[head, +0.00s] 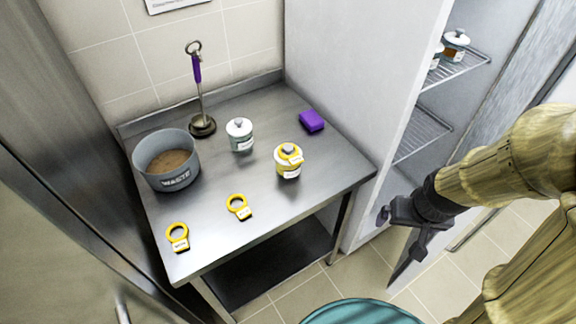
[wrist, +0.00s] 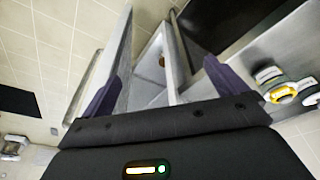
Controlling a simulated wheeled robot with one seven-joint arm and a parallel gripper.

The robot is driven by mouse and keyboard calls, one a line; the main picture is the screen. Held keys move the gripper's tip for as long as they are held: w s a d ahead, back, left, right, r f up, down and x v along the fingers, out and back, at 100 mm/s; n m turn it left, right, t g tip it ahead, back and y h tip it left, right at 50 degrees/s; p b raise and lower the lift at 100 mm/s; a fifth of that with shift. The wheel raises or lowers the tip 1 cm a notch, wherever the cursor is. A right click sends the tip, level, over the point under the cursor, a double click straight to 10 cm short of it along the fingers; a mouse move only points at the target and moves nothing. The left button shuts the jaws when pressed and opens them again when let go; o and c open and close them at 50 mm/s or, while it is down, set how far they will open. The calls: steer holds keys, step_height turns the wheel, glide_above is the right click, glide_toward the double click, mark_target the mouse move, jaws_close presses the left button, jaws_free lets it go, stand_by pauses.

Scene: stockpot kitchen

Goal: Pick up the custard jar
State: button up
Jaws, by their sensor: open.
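Two lidded jars stand on the steel table. One is white and grey-green (head: 240,137); the other is pale with a yellow band (head: 288,165) and has a yellow ring tag (head: 291,153) at its lid. More jars stand on a shelf in the open cabinet, one with a brown band (head: 455,46). The labels are too small to read, so I cannot tell which is custard. My gripper (head: 391,246) is open and empty, right of the table and apart from every jar. Its fingers also frame the wrist view (wrist: 166,80).
A grey WASTE pot (head: 167,178) with brown contents, a purple-handled tool (head: 198,90), a purple sponge (head: 312,120) and two loose yellow ring tags (head: 239,206) (head: 177,238) are on the table. The cabinet's white side panel (head: 345,100) rises at the table's right.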

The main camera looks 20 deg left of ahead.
steer(key=w+a+f+n+t+h+b, duration=0.1)
steer(key=w+a+f+n+t+h, duration=0.2)
steer(key=f+n, duration=0.55)
steer(key=w+a+f+n+t+b, duration=0.1)
steer(key=w+a+f+n+t, duration=0.3)
steer(key=f+n, duration=0.45)
steer(key=s+a+r+n+t+y, duration=0.1)
steer(key=a+n+y, duration=0.3)
steer(key=n, duration=0.4)
steer(key=a+r+n+t+y, duration=0.2)
steer(key=a+n+y, duration=0.2)
steer(key=a+n, duration=0.3)
steer(key=s+a+r+n+t+y+b, duration=0.1)
steer(key=a+n+y, duration=0.3)
steer(key=n, duration=0.5)
steer(key=shift+s+a+r+t+y, duration=0.15)
steer(key=shift+a+r+t+y, duration=0.1)
steer(key=shift+a, duration=0.4)
steer(key=shift+s+a+r+t+y, duration=0.15)
steer(key=shift+a+t, duration=0.1)
steer(key=shift+a, duration=0.35)
steer(key=b+x, duration=0.2)
steer(key=b, duration=0.1)
steer(key=shift+w+a+f, duration=0.25)
steer(key=shift+w, duration=0.05)
steer(key=w+a+b, duration=0.1)
steer(key=b, duration=0.3)
steer(key=shift+w+b, duration=0.1)
steer(key=shift+b, duration=0.35)
